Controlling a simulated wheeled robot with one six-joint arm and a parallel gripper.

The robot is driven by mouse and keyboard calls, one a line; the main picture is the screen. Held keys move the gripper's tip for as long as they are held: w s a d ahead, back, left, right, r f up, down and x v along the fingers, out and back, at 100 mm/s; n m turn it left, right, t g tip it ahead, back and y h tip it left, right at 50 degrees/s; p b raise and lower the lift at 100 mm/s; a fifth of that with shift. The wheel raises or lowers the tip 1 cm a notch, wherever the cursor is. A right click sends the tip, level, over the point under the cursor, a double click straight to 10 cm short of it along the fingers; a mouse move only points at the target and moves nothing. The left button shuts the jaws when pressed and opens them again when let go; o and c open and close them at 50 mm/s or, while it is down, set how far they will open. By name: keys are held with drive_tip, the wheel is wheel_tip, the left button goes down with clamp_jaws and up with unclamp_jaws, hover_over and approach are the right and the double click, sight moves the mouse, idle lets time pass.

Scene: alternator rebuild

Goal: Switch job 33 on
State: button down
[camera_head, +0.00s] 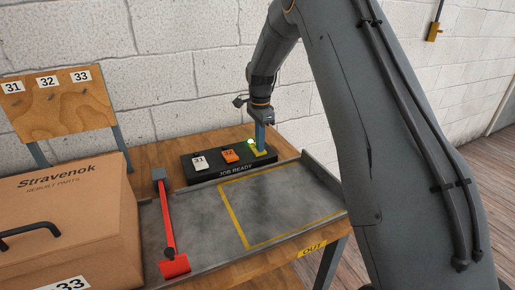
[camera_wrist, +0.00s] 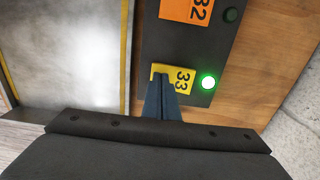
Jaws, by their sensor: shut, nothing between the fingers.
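The black JOB READY switch box (camera_head: 214,163) stands on the wooden table behind the grey tray. It carries a white rocker marked 31 (camera_head: 199,162), an orange one marked 32 (camera_head: 230,156) and a yellow one marked 33 (camera_head: 265,153). My gripper (camera_head: 261,148) is shut and empty, pointing down with its fingertips at the yellow switch. In the wrist view the fingertips (camera_wrist: 162,82) overlap the yellow 33 switch (camera_wrist: 185,73) and seem to touch it. A green lamp (camera_wrist: 208,82) beside switch 33 is lit. The lamp by 32 (camera_wrist: 231,15) is dark.
A grey metal tray (camera_head: 205,215) with a yellow outline and an OUT label lies in front of the box. A cardboard Stravenok box (camera_head: 70,215) and a numbered wooden board (camera_head: 60,103) stand at left.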

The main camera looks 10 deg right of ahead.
wheel_tip(320, 180, up, 7)
drive_tip(key=p, duration=0.3)
idle(0.5)
drive_tip(key=s+f+n+t, duration=0.1)
drive_tip(key=s+n, duration=1.4)
drive_tip(key=s, duration=2)
drive_tip(key=shift+f+n+b, duration=0.25)
drive_tip(key=shift+n+b, duration=0.15)
